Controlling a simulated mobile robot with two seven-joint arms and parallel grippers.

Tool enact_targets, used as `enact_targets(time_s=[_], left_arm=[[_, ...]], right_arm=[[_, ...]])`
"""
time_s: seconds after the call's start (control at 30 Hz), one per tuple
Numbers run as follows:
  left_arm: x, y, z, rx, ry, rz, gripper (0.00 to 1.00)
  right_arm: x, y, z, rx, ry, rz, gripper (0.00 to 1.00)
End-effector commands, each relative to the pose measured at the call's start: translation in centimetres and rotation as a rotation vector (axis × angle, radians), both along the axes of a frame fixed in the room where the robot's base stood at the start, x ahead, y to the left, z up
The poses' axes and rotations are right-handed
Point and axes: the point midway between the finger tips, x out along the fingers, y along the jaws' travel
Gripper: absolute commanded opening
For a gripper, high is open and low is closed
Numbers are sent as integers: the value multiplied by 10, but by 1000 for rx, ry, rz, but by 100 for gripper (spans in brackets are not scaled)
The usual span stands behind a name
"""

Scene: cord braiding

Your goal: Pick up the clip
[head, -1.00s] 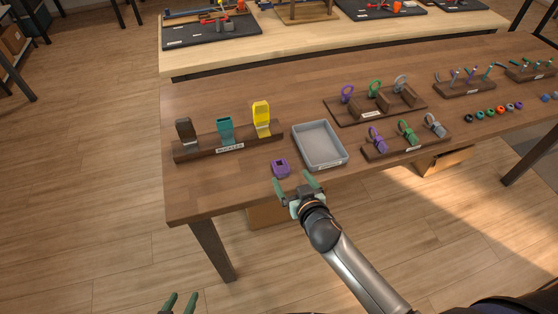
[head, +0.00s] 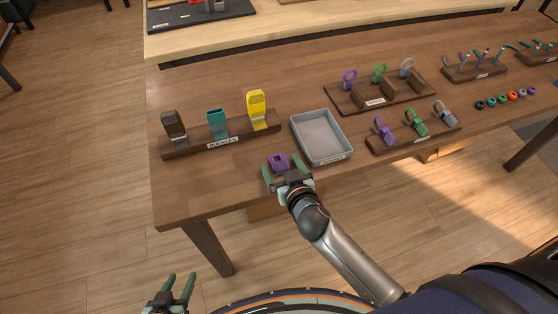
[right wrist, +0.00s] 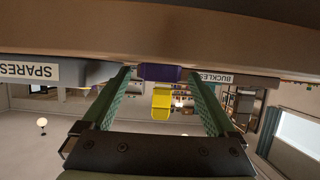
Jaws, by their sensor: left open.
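A small purple clip (head: 278,160) with a dark opening lies on the wooden table near its front edge, left of the grey tray. My right gripper (head: 281,168) is open at the clip, with one green finger on each side of it. In the right wrist view, which is upside down, the clip (right wrist: 160,73) shows between the two fingertips, with gaps on both sides. My left gripper (head: 181,284) is open and empty, low in the head view, away from the table.
The grey tray (head: 293,131) stands close right of the clip. Behind it is the BUCKLES rack (head: 180,149) with brown, teal and yellow buckles. Racks with clips and rings (head: 377,146) stand to the right. The table's front left is clear.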

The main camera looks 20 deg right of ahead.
Motion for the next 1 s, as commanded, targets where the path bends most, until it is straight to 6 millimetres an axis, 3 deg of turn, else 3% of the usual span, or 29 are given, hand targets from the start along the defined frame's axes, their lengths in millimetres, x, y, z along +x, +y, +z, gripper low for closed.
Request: enact_targets(time_s=[0.07, 0.8, 1.0], left_arm=[[-1, 0, -1, 0, 3, 1, 50], [-2, 0, -1, 0, 5, 0, 50], [-2, 0, -1, 0, 4, 0, 50]], right_arm=[[0, 0, 0, 0, 0, 0, 87], [0, 0, 0, 0, 0, 0, 5], [0, 0, 0, 0, 0, 0, 4]])
